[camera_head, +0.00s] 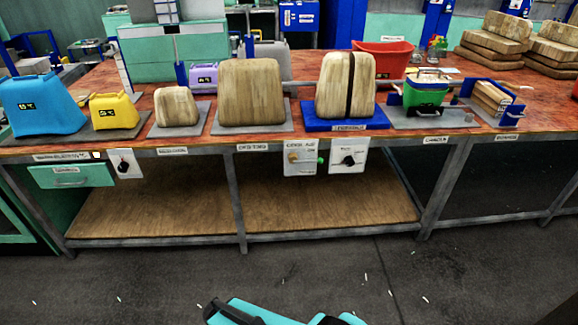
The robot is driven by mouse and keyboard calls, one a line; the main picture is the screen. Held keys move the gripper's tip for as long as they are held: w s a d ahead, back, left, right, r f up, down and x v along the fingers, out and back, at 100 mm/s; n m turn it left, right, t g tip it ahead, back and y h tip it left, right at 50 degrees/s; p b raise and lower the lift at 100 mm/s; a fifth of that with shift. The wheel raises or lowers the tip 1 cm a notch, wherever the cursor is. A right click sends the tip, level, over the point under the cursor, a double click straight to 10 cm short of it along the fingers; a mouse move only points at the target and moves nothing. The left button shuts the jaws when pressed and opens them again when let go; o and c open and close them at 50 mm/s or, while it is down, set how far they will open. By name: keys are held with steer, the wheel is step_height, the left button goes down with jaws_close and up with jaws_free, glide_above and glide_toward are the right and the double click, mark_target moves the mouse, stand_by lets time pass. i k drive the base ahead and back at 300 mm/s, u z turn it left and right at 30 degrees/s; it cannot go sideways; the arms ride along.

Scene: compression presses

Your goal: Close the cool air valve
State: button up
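A white panel (299,171) hangs under the front edge of the workbench and bears small lettering too blurred to read surely. On it is a valve-like fitting (304,159) with an orange-brown left end and a green right end. It may be the cool air valve; whether it is open or closed cannot be told. A second white panel (361,146) with a black knob (348,160) is just to its right. Teal and black parts of my arm show at the bottom edge, well apart from the panels. My gripper cannot be made out.
The workbench (430,134) carries wooden blocks, a blue container (42,104), a yellow container (114,111) and a green bin (425,97). Another knob panel (124,163) hangs at the left beside a green drawer (70,176). A wooden lower shelf (160,206) lies beneath. The floor in front is mostly clear.

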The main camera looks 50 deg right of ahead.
mark_target(320, 160)
steer(key=u, duration=0.4)
steer(key=k, duration=1.5)
steer(key=z, duration=0.7)
steer(key=i, duration=1.05)
steer(key=u, duration=0.1)
